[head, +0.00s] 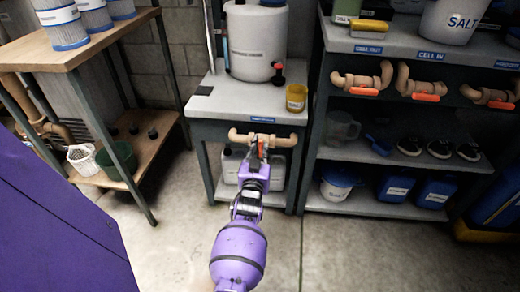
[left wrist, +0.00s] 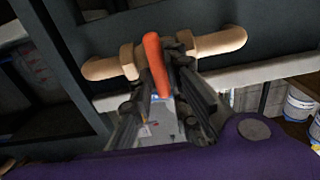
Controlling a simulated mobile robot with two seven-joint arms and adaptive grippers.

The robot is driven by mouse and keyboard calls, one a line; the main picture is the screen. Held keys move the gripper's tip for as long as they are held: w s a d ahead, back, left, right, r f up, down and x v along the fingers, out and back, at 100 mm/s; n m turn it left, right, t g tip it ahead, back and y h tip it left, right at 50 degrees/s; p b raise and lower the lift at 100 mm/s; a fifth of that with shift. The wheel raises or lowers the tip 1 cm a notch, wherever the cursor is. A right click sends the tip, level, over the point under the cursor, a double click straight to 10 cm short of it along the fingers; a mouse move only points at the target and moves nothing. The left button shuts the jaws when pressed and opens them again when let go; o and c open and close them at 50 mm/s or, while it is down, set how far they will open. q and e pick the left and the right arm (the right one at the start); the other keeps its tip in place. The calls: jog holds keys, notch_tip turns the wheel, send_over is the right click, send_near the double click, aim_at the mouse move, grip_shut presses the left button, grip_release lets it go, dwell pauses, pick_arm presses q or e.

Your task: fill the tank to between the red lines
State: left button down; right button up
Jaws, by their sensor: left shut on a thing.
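The white cylindrical tank (head: 257,45) stands on a small grey-topped stand. A thin upright tube (head: 225,42) is at its left side; red lines and liquid level are too small to read. A tan pipe valve (head: 240,136) is on the stand's front, below a blue label (head: 263,119). My left gripper (head: 257,160) is at this valve, shut on its orange handle (left wrist: 153,60). In the left wrist view the handle stands between the fingers (left wrist: 160,85), across the tan pipe (left wrist: 217,42). My right gripper is not in view.
A yellow cup (head: 296,98) and a red-and-black tap (head: 278,74) are by the tank. On the right, a shelf unit (head: 420,62) carries several similar valves with orange handles. A wooden bench (head: 70,55) stands left. The concrete floor in front is clear.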

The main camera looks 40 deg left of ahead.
pick_arm(q)
jog(key=shift+s+f, duration=0.1)
jog(key=c, duration=1.8)
grip_release()
jog(key=shift+o, duration=0.2)
jog(key=v, duration=1.2)
